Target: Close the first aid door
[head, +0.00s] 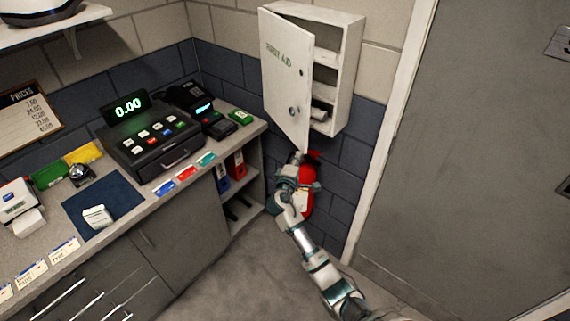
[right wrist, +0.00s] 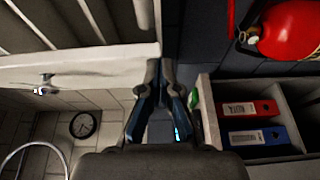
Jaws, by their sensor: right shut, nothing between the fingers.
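The white first aid cabinet (head: 345,68) hangs on the brick wall in the head view. Its door (head: 285,82) stands open, swung out to the left, and the shelves inside show. My right gripper (head: 297,157) is shut and empty, just below the lower edge of the door. In the right wrist view the shut fingertips (right wrist: 161,65) are close to the white door (right wrist: 80,65), with its small handle (right wrist: 45,80) at left. I cannot tell whether they touch. My left gripper is not in view.
A red fire extinguisher (head: 307,182) is on the wall below the cabinet, behind my right arm. The counter (head: 150,195) with a cash register (head: 152,137) stands to the left. A grey door (head: 465,150) is to the right. The floor between is clear.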

